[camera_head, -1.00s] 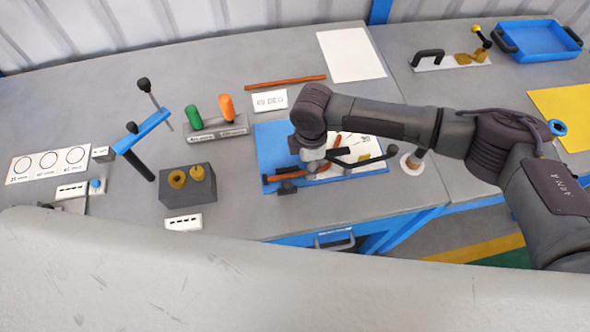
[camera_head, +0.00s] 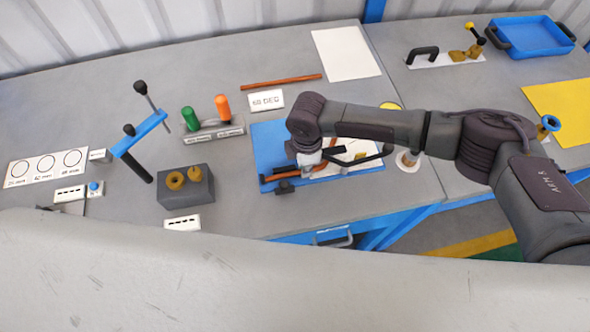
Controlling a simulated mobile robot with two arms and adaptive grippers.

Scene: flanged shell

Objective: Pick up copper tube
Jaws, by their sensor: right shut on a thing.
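A copper tube (camera_head: 281,175) lies low over the front of the blue mat (camera_head: 265,140). My right gripper (camera_head: 303,174) is over the mat, shut on this tube; my wrist hides part of the grip, and I cannot tell whether the tube touches the mat. Another copper-coloured piece (camera_head: 332,146) shows just behind the gripper, partly covered. A longer copper tube (camera_head: 281,82) lies flat on the bench behind the mat. My left gripper is not in view.
A grey block with brass rings (camera_head: 186,190), a blue-armed stand (camera_head: 139,133) and a holder with green and orange handles (camera_head: 212,131) stand left of the mat. A white disc with a post (camera_head: 408,160) is close on the right. The bench's back left is clear.

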